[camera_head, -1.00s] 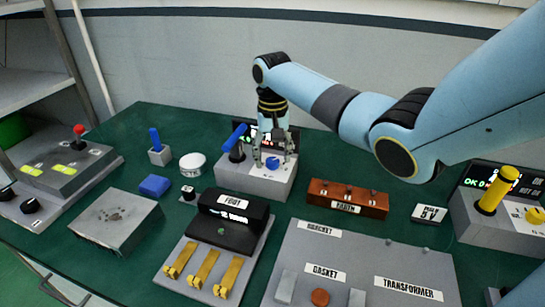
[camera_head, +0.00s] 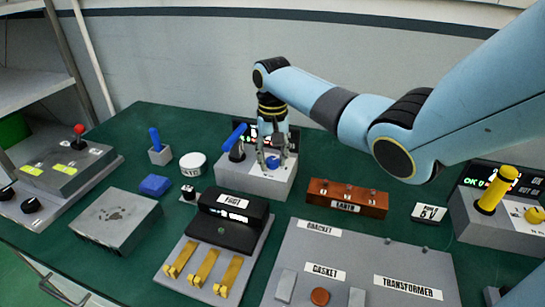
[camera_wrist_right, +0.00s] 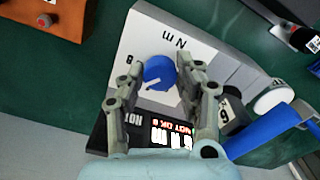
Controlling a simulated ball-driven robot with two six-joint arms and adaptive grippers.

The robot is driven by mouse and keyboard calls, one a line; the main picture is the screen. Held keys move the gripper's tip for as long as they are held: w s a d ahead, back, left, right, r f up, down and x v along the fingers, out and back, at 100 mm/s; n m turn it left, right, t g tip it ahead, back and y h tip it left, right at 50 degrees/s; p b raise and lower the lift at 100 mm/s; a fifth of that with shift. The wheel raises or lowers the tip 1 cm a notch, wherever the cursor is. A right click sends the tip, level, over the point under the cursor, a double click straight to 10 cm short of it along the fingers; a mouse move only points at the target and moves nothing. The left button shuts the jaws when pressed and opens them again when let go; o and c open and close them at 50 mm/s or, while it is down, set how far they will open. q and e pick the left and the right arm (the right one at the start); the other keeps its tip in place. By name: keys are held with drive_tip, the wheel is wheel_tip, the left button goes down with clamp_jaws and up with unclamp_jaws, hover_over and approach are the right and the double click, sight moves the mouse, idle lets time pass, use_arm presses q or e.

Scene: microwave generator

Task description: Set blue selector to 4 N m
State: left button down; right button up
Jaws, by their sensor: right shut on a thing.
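The blue selector (camera_head: 272,162) is a small round knob on a white dial plate on top of a grey box (camera_head: 240,178) at the back middle of the bench. In the right wrist view the knob (camera_wrist_right: 159,73) carries a white pointer line, and the plate around it reads "N m" and "8". My right gripper (camera_head: 271,158) reaches down onto the knob from above. Its two fingers (camera_wrist_right: 162,76) are shut on the knob, one on each side. A lit display (camera_wrist_right: 172,135) reading "NOT OK" stands behind the dial; its number is partly hidden by a finger. My left gripper is not in view.
A blue lever (camera_head: 235,137) rises left of the dial on the same box. A brown earth block (camera_head: 347,197) lies to the right, a black fuse box (camera_head: 230,214) in front. A yellow lever (camera_head: 497,190) stands at far right. Green bench shows between them.

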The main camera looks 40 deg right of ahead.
sight(273, 160)
drive_tip(key=n+p, duration=0.2)
drive_tip(key=n, duration=0.1)
drive_tip(key=shift+r, duration=0.15)
drive_tip(key=shift+n+p, duration=1.05)
drive_tip(key=shift+n, duration=1.25)
drive_tip(key=o, duration=1.1)
drive_tip(key=shift+o, duration=0.2)
wheel_tip(273, 160, up, 12)
drive_tip(key=shift+f, duration=0.2)
